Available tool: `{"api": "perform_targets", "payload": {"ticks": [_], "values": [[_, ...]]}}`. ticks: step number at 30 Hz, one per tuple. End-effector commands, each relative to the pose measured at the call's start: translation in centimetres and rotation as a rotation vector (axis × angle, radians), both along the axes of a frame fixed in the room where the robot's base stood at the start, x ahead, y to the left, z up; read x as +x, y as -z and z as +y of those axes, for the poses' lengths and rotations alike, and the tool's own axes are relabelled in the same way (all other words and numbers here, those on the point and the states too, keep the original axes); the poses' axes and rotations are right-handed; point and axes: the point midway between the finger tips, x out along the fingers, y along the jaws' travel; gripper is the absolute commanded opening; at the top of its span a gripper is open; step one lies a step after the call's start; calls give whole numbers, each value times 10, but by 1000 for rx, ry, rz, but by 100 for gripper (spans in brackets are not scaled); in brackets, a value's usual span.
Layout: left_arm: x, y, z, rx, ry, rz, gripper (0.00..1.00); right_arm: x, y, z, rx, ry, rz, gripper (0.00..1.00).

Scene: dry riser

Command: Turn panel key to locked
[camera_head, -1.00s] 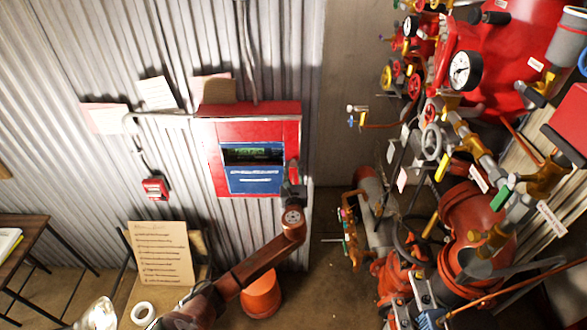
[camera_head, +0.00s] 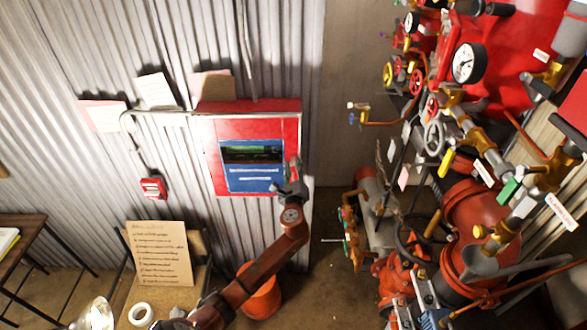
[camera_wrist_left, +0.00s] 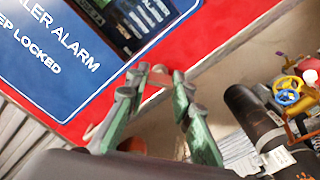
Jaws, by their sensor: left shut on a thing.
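The red alarm panel (camera_head: 210,160) with a blue face and dark display is mounted on the corrugated wall. My left gripper (camera_head: 293,165) is at the panel's right edge, beside the blue face. In the left wrist view, the green fingers of my left gripper (camera_wrist_left: 159,80) meet the panel's red border (camera_wrist_left: 197,50), just right of the blue label reading "...LER ALARM" and "...EP LOCKED". The gripper is shut on the panel key, which is mostly hidden between the fingertips. The key's angle cannot be read. My right gripper is not in view.
Red pipework with valves and gauges (camera_head: 466,62) fills the right side. A small red call point (camera_head: 153,188) is on the wall at left. A written board (camera_head: 160,252) stands below, and an orange bucket (camera_head: 262,292) is on the floor behind my arm.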

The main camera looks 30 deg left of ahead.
Motion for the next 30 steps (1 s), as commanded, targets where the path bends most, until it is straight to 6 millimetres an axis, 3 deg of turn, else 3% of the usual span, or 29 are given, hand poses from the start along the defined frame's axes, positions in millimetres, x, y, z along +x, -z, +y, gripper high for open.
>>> {"api": "perform_targets", "payload": {"ticks": [18, 30], "values": [[0, 3, 0, -501, -1, -306, 0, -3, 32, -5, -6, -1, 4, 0], [0, 2, 0, -743, 0, -456, 0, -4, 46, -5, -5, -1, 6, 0]]}}
